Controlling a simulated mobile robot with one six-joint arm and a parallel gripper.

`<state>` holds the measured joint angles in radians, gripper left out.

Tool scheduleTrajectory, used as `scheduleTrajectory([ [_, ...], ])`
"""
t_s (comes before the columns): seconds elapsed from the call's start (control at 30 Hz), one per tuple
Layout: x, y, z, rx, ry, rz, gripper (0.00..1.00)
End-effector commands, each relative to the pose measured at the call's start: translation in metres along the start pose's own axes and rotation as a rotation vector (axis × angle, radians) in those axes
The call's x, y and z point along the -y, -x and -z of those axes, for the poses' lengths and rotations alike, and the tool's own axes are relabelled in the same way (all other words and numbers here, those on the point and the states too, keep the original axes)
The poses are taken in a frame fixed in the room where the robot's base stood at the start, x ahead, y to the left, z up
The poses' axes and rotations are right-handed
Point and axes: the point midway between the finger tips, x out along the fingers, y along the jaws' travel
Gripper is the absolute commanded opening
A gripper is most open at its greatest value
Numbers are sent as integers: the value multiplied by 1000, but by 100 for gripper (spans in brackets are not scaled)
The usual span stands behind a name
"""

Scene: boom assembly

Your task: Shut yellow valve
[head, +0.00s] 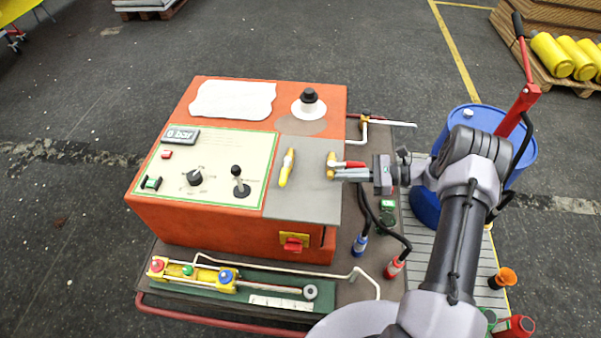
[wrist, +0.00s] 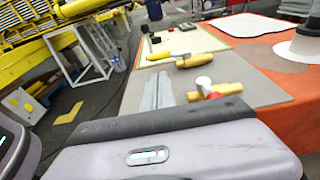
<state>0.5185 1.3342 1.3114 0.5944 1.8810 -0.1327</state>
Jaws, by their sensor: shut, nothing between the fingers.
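The yellow valve (head: 287,167) is on the grey plate on top of the orange console. Its yellow lever lies lengthwise, roughly front to back, along the plate. In the wrist view its yellow lever (wrist: 158,55) and brass body (wrist: 197,60) lie beyond my fingertips. My gripper (head: 338,173) is shut and empty, to the right of the yellow valve and apart from it. The fingers (wrist: 158,92) are together in the wrist view. The red-handled brass valve (wrist: 215,90) is right beside my fingers; I cannot tell whether they touch it.
The orange console (head: 230,232) carries a dial panel (head: 205,165), a display reading 0 bar and a black-capped white filler (head: 309,102). A blue barrel (head: 470,118) with a red pump handle stands at right. The space above the console's left part is clear.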

Motion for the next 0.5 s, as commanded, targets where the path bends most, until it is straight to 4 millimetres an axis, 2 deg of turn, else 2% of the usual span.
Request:
scheduleTrajectory([
  [0.17, 0, -6, 0, 0, 0, -2, 0],
  [0.27, -1, -22, 1, -1, 0, -4, 0],
  [0.5, -1, -76, 2, -2, 0, -5, 0],
])
